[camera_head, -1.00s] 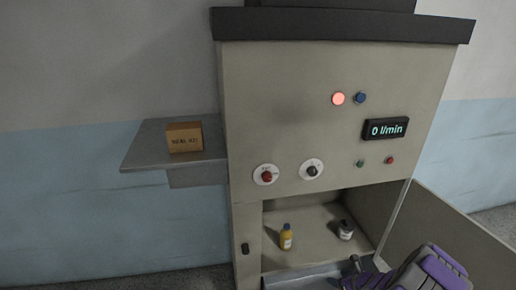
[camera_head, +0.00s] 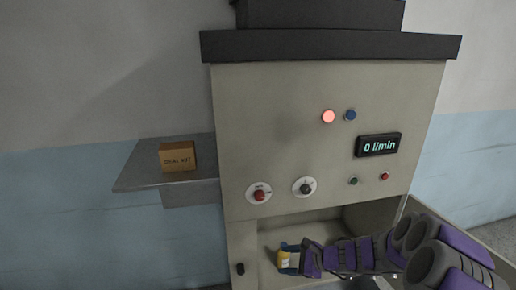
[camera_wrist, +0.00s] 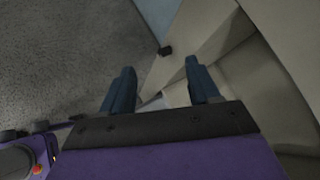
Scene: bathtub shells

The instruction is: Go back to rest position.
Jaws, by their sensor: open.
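My gripper (camera_head: 284,258) is at the lower compartment of the cabinet in the head view, its blue fingers pointing left. My purple and grey arm reaches in from the right and covers much of the compartment.
The cabinet (camera_head: 285,150) has a lit red lamp (camera_head: 328,116), a blue button (camera_head: 350,114), two dials and a display (camera_head: 378,145) reading 0 l/min. A box (camera_head: 177,157) sits on the side shelf (camera_head: 140,176). Open floor (camera_wrist: 60,70) shows in the wrist view.

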